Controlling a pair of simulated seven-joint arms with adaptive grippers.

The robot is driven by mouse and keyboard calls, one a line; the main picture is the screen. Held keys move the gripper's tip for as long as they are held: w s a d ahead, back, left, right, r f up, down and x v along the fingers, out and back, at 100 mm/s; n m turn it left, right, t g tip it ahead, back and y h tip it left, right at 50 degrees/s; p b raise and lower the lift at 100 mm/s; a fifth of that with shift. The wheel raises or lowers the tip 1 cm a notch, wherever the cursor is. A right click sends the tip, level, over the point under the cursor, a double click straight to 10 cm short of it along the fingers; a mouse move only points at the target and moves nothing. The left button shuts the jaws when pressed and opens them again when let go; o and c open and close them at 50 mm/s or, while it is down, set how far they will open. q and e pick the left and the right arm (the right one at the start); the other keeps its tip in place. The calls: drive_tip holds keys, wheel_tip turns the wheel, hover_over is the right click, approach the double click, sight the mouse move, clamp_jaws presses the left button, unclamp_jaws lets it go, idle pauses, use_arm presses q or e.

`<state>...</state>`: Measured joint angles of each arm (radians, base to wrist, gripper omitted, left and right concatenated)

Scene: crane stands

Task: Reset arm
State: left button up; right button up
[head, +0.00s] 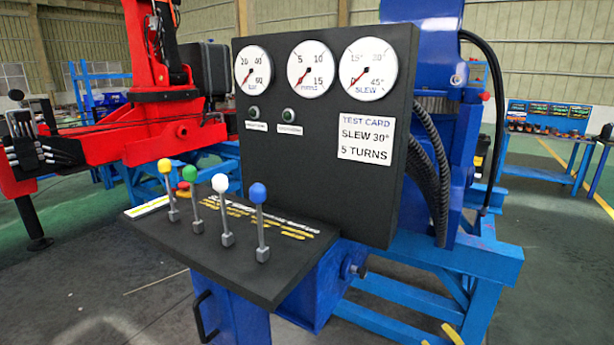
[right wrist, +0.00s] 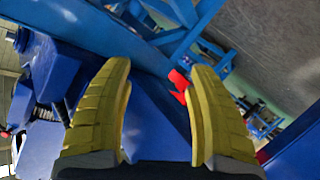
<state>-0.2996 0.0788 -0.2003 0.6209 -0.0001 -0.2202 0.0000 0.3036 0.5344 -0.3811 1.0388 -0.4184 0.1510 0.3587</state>
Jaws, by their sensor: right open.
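My right gripper (right wrist: 160,80) shows in the right wrist view with its two ribbed yellow fingers spread apart and nothing between them. In the head view only yellow tips of it (head: 452,333) show at the bottom edge, right of the console and in front of the blue frame. My left gripper is in neither view. The black control console (head: 150,228) carries levers with yellow (head: 164,166), green (head: 190,173), white (head: 220,183) and blue (head: 257,193) knobs. All stand roughly upright, and no gripper touches them.
The upright gauge panel (head: 300,165) has three dials and a test card (head: 367,139) reading "SLEW 30° 5 TURNS". A red button (head: 183,186) sits behind the levers. Blue stand beams (head: 440,262) and black hoses (head: 432,165) are at right; a red crane (head: 150,110) stands behind left.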

drive_tip(key=s+a+f+m+g+h, duration=0.25)
drive_tip(key=s+f+g, duration=0.55)
drive_tip(key=s+f, duration=2.25)
drive_tip(key=s+a+f+g, duration=0.1)
drive_tip(key=s+a+f, duration=0.3)
drive_tip(key=s, duration=0.8)
drive_tip(key=s+a+f+m+g, duration=0.1)
drive_tip(key=s+a+f, duration=0.3)
drive_tip(key=s, duration=0.8)
drive_tip(key=s+a+f+m+g, duration=0.1)
drive_tip(key=s+a+f+g, duration=0.2)
drive_tip(key=s, duration=1)
drive_tip(key=a+f, duration=0.2)
drive_tip(key=a, duration=0.2)
drive_tip(key=shift+a, duration=0.3)
drive_tip(key=shift+s+y, duration=0.1)
drive_tip(key=shift+y, duration=0.15)
